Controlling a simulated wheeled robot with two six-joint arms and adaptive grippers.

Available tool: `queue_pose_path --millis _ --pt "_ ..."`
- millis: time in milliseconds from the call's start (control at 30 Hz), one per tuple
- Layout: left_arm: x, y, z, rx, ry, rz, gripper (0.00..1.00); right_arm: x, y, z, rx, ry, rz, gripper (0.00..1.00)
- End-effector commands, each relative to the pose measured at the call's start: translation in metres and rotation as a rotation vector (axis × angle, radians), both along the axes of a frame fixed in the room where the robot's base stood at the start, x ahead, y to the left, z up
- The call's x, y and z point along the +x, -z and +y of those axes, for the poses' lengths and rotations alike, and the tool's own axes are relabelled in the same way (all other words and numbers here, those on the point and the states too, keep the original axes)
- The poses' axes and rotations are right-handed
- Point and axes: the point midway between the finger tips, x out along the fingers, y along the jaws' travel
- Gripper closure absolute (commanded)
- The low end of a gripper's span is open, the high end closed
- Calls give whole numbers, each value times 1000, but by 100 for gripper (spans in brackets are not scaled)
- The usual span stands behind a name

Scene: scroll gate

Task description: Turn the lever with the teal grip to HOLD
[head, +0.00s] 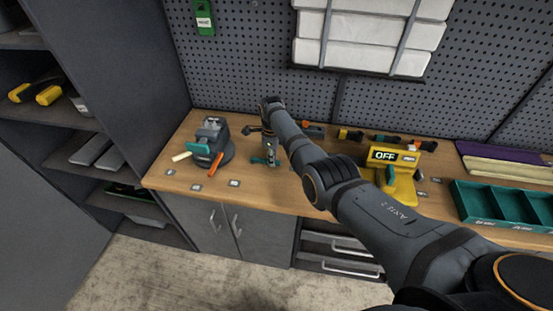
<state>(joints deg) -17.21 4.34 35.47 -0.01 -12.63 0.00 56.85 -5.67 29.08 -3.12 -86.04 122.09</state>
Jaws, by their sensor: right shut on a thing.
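My right gripper (265,155) reaches down to the bench left of centre. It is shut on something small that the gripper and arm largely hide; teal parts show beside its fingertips. I cannot tell whether these belong to a lever. A grey device (212,138) with a round base stands to its left, with a teal grip (200,148), a cream grip (181,156) and an orange grip (216,163). A yellow device (402,160) to the right has a display reading OFF and a teal part (390,176) on its front. My left gripper is out of view.
The wooden bench (170,180) stands against a perforated wall panel (240,60). A teal divided tray (500,205) lies at the right. Several tools (350,134) lie along the back. A grey shelf unit (120,60) bounds the left. My right arm crosses above the bench.

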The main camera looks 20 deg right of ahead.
Motion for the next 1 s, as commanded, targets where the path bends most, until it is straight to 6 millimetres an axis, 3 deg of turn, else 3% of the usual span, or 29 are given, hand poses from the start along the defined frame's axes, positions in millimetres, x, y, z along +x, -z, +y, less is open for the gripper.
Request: queue_pose_path --millis 433,467,633,1000 --pt "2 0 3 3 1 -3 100 0 -1 3 2 10 0 100" --pt "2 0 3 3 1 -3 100 0 -1 3 2 10 0 84" --pt "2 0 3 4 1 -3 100 0 0 3 1 9 0 62" --pt "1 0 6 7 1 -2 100 1 -7 2 1 8 -3 62"
